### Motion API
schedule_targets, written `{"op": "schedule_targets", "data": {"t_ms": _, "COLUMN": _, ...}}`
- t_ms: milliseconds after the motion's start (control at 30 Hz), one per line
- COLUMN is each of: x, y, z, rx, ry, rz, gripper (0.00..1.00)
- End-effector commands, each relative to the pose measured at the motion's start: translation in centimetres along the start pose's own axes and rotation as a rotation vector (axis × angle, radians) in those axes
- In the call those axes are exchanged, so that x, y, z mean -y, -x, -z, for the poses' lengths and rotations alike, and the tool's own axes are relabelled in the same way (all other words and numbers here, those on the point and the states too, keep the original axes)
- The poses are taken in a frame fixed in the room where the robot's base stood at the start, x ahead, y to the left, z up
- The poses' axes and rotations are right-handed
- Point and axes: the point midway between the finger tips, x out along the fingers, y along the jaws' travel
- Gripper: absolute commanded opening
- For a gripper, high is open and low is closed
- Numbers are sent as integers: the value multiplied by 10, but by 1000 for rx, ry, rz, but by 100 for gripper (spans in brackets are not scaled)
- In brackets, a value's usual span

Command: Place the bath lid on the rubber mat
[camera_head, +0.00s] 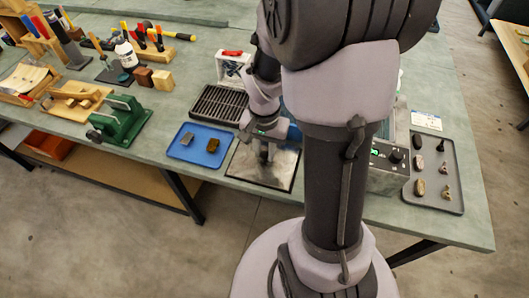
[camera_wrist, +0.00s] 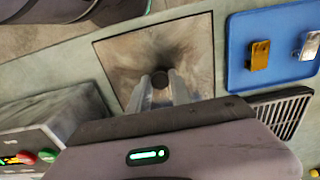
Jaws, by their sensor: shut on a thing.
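The bath lid (camera_wrist: 125,55) is a square, brushed grey metal plate with a small round dark knob in its middle. My gripper (camera_wrist: 161,84) is shut on this knob, with one finger on each side. In the head view the lid (camera_head: 248,168) lies flat and level at the bench's front edge, below my gripper (camera_head: 264,154). A thin dark border shows around the lid; it looks like the rubber mat (camera_head: 292,185), almost wholly covered. I cannot tell whether the lid touches the mat or hangs just above it.
A blue tray (camera_head: 184,155) with two small items is left of the lid. A slotted dark rack (camera_head: 215,105) stands behind. The bath unit (camera_head: 386,181), partly hidden by my arm, is to the right, then a grey tray (camera_head: 450,195) of small parts. A green vise (camera_head: 122,122) stands further left.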

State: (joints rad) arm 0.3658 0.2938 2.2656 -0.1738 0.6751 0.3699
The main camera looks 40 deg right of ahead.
Motion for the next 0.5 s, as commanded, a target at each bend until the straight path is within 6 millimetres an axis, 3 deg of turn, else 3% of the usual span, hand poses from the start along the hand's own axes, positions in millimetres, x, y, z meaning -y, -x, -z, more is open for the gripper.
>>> {"op": "schedule_targets", "data": {"t_ms": 167, "x": 0, "y": -3, "z": 0, "rx": 0, "ry": 1, "rz": 0, "gripper": 0}}
{"op": "schedule_targets", "data": {"t_ms": 200, "x": 0, "y": -3, "z": 0, "rx": 0, "ry": 1, "rz": 0, "gripper": 28}}
{"op": "schedule_targets", "data": {"t_ms": 300, "x": 0, "y": -2, "z": 0, "rx": 0, "ry": 1, "rz": 0, "gripper": 46}}
{"op": "schedule_targets", "data": {"t_ms": 500, "x": 0, "y": -2, "z": 0, "rx": 0, "ry": 1, "rz": 0, "gripper": 46}}
